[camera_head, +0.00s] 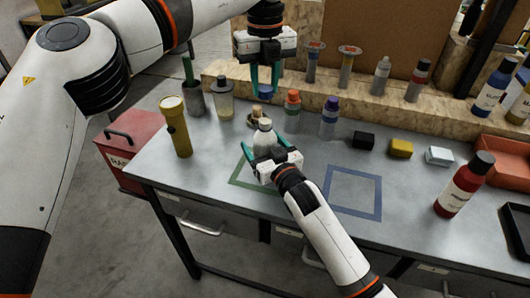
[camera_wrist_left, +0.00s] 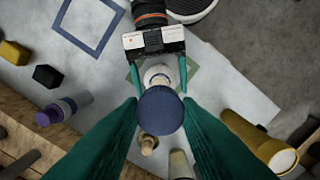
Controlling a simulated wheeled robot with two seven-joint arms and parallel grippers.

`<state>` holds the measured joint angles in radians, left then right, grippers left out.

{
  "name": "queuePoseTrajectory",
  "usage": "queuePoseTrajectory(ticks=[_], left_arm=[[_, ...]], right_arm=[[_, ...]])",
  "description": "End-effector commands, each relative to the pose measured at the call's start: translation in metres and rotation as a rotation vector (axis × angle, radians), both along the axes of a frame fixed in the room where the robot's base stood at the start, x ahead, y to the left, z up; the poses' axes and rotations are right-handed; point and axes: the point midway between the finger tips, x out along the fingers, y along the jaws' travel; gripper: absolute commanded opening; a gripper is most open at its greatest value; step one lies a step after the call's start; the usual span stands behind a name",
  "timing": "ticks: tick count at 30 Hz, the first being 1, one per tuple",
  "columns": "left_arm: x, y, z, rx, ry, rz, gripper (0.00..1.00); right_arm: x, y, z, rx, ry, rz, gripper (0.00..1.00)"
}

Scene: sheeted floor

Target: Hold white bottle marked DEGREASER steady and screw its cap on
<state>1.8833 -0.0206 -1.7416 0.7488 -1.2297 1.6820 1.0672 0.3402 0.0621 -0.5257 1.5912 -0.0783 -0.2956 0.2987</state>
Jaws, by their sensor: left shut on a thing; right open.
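The white bottle (camera_head: 264,137) stands upright at the green square outline (camera_head: 237,176) on the bench. No marking on it can be read. My right gripper (camera_head: 263,148) is low at the bottle, its green fingers open on either side of it. My left gripper (camera_head: 265,80) is shut on a blue cap (camera_head: 266,93) and holds it above the bottle, apart from its neck. In the left wrist view the cap (camera_wrist_left: 161,110) sits between the fingers and hides part of the white bottle (camera_wrist_left: 157,73) below. The right gripper (camera_wrist_left: 157,66) also shows there around the bottle.
A yellow flashlight (camera_head: 176,127) stands at left. A red bottle (camera_head: 464,185) stands at right. The blue square outline (camera_head: 353,193) is empty.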

Motion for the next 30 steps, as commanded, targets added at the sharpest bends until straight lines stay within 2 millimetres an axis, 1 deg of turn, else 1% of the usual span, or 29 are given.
queuePoseTrajectory(ticks=[3,11,12,14,15,17,24,27,30], left_arm=[[0.0,0.0,0.0,0.0,0.0,0.0,0.09],[0.0,0.0,0.0,0.0,0.0,0.0,0.09],[0.0,0.0,0.0,0.0,0.0,0.0,0.09],[0.0,0.0,0.0,0.0,0.0,0.0,0.09],[0.0,0.0,0.0,0.0,0.0,0.0,0.09],[0.0,0.0,0.0,0.0,0.0,0.0,0.09],[0.0,0.0,0.0,0.0,0.0,0.0,0.09],[0.0,0.0,-0.002,0.0,0.001,0.0,0.09],[0.0,0.0,-0.011,0.0,0.002,0.0,0.09]], right_arm=[[0.005,0.003,0.0,0.0,0.0,0.0,0.79],[0.005,0.003,0.0,0.0,0.0,0.0,0.79],[0.005,0.003,0.0,0.0,0.0,0.0,0.77],[0.005,0.003,0.0,0.0,0.0,0.0,0.67],[0.005,0.003,0.0,0.0,0.0,0.0,0.61],[0.005,0.003,0.0,0.0,0.0,0.0,0.51],[0.005,0.003,0.0,0.0,0.0,0.0,0.12],[0.005,0.003,0.0,0.0,0.0,0.0,0.12],[0.005,0.003,0.0,0.0,0.0,0.0,0.12]])
